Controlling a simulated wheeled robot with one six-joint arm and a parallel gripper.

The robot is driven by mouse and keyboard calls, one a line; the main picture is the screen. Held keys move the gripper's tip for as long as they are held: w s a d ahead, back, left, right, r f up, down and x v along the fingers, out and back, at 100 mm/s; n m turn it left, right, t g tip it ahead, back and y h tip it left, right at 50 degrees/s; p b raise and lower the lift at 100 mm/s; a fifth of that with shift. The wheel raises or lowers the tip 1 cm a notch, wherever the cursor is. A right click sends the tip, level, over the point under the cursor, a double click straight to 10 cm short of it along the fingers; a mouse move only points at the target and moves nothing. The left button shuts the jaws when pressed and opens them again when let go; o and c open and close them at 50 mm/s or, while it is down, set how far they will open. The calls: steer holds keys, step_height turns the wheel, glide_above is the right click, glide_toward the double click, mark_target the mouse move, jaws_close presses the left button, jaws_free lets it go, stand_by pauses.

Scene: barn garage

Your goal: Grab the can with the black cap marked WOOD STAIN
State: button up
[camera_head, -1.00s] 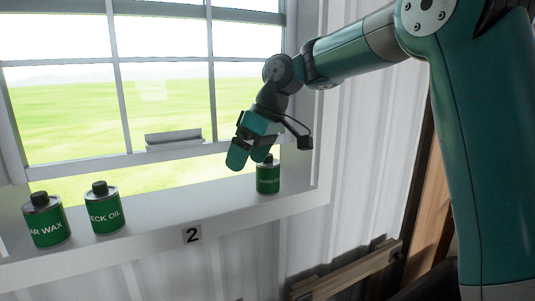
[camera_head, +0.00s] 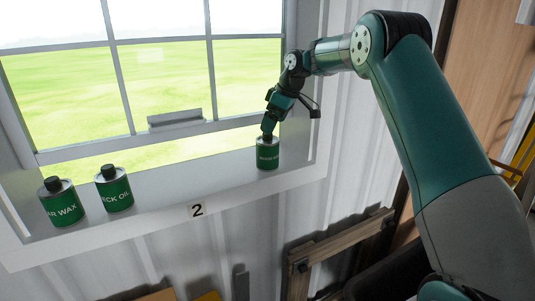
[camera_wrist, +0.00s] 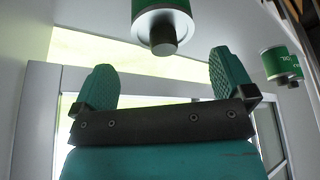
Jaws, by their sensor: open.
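The green can (camera_head: 267,155) with white lettering, hard to read in full, stands upright at the right end of the white windowsill. In the wrist view the can (camera_wrist: 160,12) shows with its black cap, between and beyond the fingers. My gripper (camera_head: 268,132) is directly above the can in the head view and hides most of its cap. In the wrist view my gripper (camera_wrist: 163,80) is open, with its two teal fingers apart and nothing between them. Whether a finger touches the cap I cannot tell.
A green can reading "ECK OIL" (camera_head: 115,192) and one reading "AR WAX" (camera_head: 63,206) stand on the left of the sill (camera_head: 200,188). A neighbouring can shows at right in the wrist view (camera_wrist: 280,64). The sill between is clear. The window frame (camera_head: 207,60) rises behind.

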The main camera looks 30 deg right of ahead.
mark_target(265, 139)
steer(key=shift+a+p+x, duration=0.2)
steer(key=shift+p+x, duration=1.35)
steer(key=shift+x, duration=2)
steer(key=shift+s+r, duration=0.1)
steer(key=c, duration=1.2)
steer(key=shift+o, duration=0.2)
